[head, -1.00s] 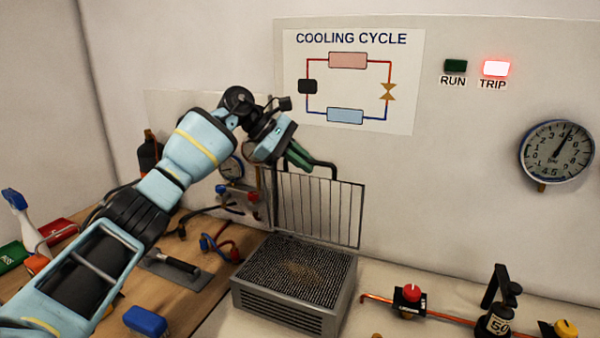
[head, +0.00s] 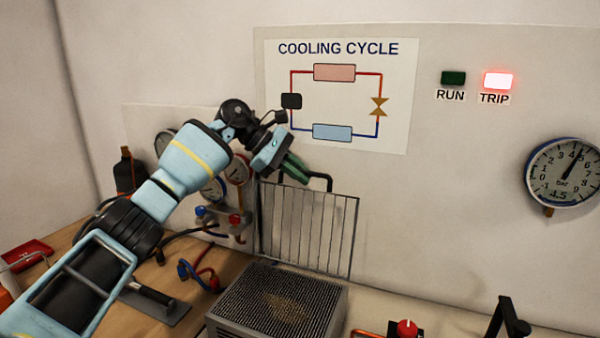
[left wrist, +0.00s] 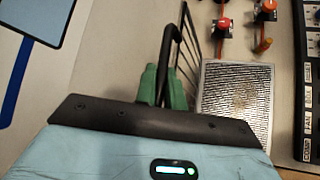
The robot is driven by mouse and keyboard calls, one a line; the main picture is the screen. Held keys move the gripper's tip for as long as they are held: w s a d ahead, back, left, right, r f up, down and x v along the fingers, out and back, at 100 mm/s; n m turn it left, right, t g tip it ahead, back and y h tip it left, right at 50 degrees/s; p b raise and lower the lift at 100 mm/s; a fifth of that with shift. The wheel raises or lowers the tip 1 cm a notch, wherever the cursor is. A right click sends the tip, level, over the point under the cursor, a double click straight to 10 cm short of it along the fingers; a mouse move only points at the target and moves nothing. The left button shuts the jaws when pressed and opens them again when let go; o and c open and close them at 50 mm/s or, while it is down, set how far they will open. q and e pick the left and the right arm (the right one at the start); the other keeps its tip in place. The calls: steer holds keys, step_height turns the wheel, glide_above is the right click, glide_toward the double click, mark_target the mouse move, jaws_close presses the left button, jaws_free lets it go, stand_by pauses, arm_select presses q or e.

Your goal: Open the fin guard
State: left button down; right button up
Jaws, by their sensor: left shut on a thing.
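The fin guard (head: 308,232) is a wire grille standing upright behind the finned box, swung up off the fins (head: 278,298). Its black handle (head: 322,177) is at the top edge. My left gripper (head: 293,169) has its green fingers shut on the handle at its left part. In the left wrist view the fingers (left wrist: 162,85) close around the black handle bar (left wrist: 168,58), the guard's wires (left wrist: 190,32) show edge-on, and the uncovered fins (left wrist: 236,95) lie to the right. My right gripper is not in view.
Gauges and a valve manifold (head: 222,222) sit behind my left arm. A trowel (head: 155,297) and hoses lie on the wooden bench. The TRIP lamp (head: 498,81) is lit red, and RUN (head: 453,78) is dark. A red-knobbed valve (head: 406,328) is right of the box.

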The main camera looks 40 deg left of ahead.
arm_select(q)
steer(key=c, duration=1.5)
jaws_free()
steer(key=shift+f, duration=0.15)
steer(key=shift+c, duration=0.2)
steer(key=shift+o, duration=0.3)
steer(key=shift+f, duration=0.1)
steer(key=v, duration=0.8)
steer(key=shift+r+b, duration=0.3)
